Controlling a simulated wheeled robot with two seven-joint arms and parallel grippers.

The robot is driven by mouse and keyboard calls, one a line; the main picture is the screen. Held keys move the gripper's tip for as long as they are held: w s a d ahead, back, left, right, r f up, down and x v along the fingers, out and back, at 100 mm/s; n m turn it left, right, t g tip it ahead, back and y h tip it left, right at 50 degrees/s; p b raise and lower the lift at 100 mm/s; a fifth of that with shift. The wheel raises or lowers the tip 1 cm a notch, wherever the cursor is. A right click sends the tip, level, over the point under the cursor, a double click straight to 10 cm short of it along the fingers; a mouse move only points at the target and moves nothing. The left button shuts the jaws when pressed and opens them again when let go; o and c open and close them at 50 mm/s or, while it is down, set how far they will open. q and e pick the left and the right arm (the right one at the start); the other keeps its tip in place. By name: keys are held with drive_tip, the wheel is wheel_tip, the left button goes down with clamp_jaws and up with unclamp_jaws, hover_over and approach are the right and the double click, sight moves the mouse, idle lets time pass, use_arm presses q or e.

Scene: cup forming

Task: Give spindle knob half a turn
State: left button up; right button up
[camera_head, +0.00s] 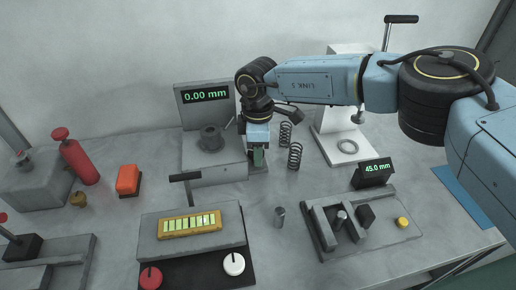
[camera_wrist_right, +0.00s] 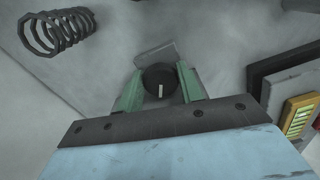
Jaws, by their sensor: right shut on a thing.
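The spindle knob (camera_wrist_right: 159,80) is a dark round knob with a pale index line, seen in the right wrist view. The line points straight down the picture. My right gripper (camera_wrist_right: 159,90) has its green fingers on both sides of the knob and is shut on it. In the head view my right gripper (camera_head: 258,158) points down at the right side of the grey spindle machine (camera_head: 212,172), and the knob is hidden there. The machine's display (camera_head: 205,96) reads 0.00 mm. My left gripper is not in view.
Two dark coil springs (camera_head: 294,157) stand just right of my gripper. A small metal cylinder (camera_head: 279,217) stands in front. A lever fixture (camera_head: 190,228) with a yellow slotted block is at front centre. A measuring fixture (camera_head: 362,229) with a 45.0 mm display (camera_head: 375,170) is at right.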

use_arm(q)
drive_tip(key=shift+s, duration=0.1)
use_arm(e)
drive_tip(key=shift+n, duration=0.3)
drive_tip(key=n, duration=0.3)
drive_tip(key=shift+w, duration=0.1)
drive_tip(key=shift+n, duration=1.7)
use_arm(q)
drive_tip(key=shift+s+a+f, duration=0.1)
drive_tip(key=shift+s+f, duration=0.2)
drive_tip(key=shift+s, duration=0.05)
use_arm(e)
drive_tip(key=shift+w+n, duration=0.1)
drive_tip(key=shift+n, duration=0.2)
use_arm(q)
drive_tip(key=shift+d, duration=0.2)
use_arm(e)
drive_tip(key=o, duration=1)
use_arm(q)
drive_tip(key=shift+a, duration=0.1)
use_arm(e)
drive_tip(key=shift+r, duration=0.1)
